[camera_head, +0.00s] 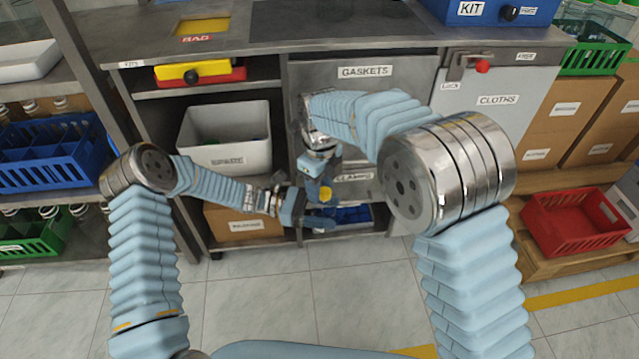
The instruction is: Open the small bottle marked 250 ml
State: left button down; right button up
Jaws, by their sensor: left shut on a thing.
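My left gripper (318,207), the lower one, reaches in from the left in front of the bench. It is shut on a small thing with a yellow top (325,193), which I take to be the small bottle. Its body is mostly hidden by the fingers, and no 250 ml marking can be read. My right gripper (320,172) is just above it, pointing down. Its fingers are too small and overlapped to show whether they are open or touch the yellow top.
The gaskets drawer (365,72) and clamps drawer (354,177) are behind the grippers. A blue bin (352,214) sits low behind them. A white spare bin (225,138) stands on the shelf at left. A red crate (575,222) is at right. The floor in front is clear.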

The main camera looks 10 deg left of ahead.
jog(key=shift+s+a, duration=0.15)
grip_shut()
